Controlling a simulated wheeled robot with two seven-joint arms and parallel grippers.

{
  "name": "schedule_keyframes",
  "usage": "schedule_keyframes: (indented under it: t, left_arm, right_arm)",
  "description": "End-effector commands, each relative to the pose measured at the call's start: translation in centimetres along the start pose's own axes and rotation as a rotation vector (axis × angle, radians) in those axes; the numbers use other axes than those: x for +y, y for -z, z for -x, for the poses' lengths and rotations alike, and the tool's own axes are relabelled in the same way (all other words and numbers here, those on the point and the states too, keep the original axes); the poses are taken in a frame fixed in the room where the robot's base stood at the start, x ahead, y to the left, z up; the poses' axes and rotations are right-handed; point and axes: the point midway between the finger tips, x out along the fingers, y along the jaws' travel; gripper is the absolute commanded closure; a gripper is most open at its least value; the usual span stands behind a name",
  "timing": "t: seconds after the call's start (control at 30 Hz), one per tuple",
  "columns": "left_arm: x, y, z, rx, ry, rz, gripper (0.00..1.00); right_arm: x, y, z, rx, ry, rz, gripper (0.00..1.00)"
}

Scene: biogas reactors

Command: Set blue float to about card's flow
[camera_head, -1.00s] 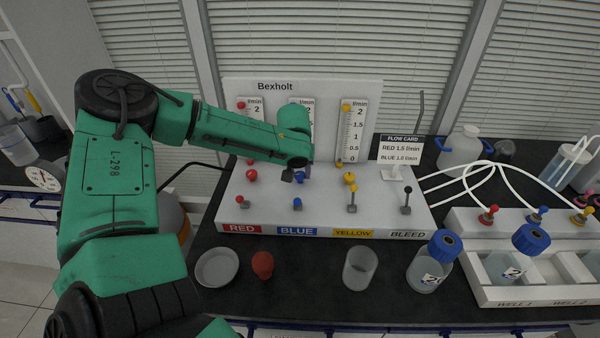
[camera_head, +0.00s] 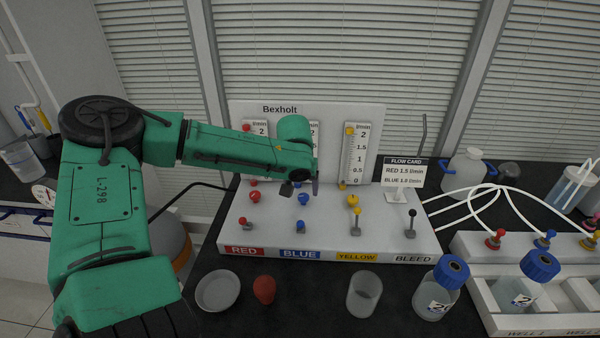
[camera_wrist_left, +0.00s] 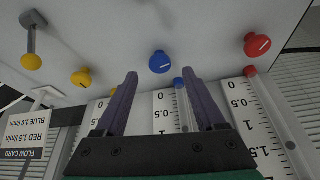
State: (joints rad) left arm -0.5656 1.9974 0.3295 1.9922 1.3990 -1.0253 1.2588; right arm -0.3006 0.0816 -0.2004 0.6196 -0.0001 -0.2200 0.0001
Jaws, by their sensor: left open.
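The blue knob (camera_head: 303,199) sits on the white Bexholt panel, between the red and yellow knobs. It also shows in the wrist view (camera_wrist_left: 160,62), just beyond and between my fingertips. My left gripper (camera_head: 300,188) is open and empty, close above the blue knob; contact is not visible. The blue scale (camera_wrist_left: 165,113) is partly hidden by my arm in the head view. A blue piece (camera_wrist_left: 178,82) shows near its 0 end; I cannot tell whether it is the float or a fitting. The flow card (camera_head: 403,171) reads red 1.5 and blue 1.0 l/min.
The red knob (camera_wrist_left: 257,44) and yellow knob (camera_wrist_left: 81,77) flank the blue one. Small levers, including the blue lever (camera_head: 296,224), stand in front. A dish (camera_head: 218,290), beaker (camera_head: 364,294) and blue-capped bottle (camera_head: 440,288) stand on the dark bench.

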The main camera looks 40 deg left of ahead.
Motion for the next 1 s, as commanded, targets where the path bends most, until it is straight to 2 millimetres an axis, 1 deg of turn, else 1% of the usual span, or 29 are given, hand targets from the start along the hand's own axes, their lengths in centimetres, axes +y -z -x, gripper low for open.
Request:
schedule_keyframes:
  t: [0.03,0.2,0.3,0.43,0.5,0.6,1.0]
  left_arm:
    - [0.1,0.2,1.4,0.005,-0.006,0.001,0.28]
    - [0.1,0.1,5.4,0.006,-0.006,0.0,0.28]
    - [0.1,0.1,7.7,0.005,-0.005,-0.001,0.28]
    - [0.1,0.1,9.8,0.004,-0.002,-0.001,0.28]
    - [0.1,0.0,10.5,0.002,-0.002,-0.001,0.28]
    - [0.0,0.0,11.0,0.001,0.0,-0.002,0.28]
    - [0.0,0.0,11.0,0.001,0.0,-0.001,0.28]
  right_arm:
    - [0.0,0.0,0.0,0.0,0.0,0.0,0.28]
    - [0.0,0.0,0.0,0.0,0.0,0.0,0.28]
    - [0.0,0.0,0.0,0.0,0.0,0.0,0.28]
    - [0.0,0.0,0.0,0.001,0.0,0.0,0.28]
    - [0.0,0.0,-0.1,0.001,0.0,-0.001,0.28]
    - [0.0,0.0,-0.1,0.001,0.0,-0.001,0.28]
    - [-0.1,0.1,-0.1,0.001,0.002,-0.002,0.28]
